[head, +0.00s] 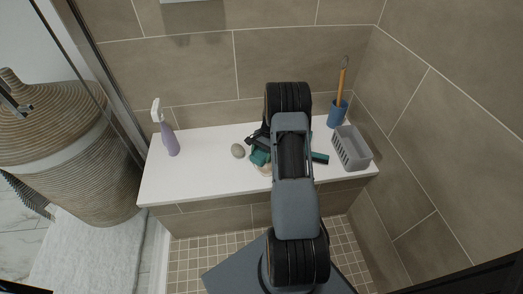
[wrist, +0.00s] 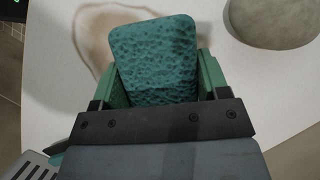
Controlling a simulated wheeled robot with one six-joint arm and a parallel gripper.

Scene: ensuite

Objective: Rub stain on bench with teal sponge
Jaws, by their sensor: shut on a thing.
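The teal sponge (wrist: 155,60) is between the green fingers of my gripper (wrist: 160,82), which is shut on it. In the head view the sponge (head: 259,157) shows just left of my arm, over the middle of the white bench (head: 200,175). The stain (wrist: 92,35) is a brownish ring on the bench top, and the sponge covers part of it in the wrist view. In the head view a small tan edge of the stain (head: 263,169) shows below the sponge. I cannot tell whether the sponge touches the bench.
A grey stone (head: 238,151) lies close left of the sponge. A purple spray bottle (head: 170,140) stands farther left. On the right are a teal-handled tool (head: 320,158), a grey basket (head: 355,150) and a blue cup (head: 337,115) with a brush. Tiled walls close the back and right.

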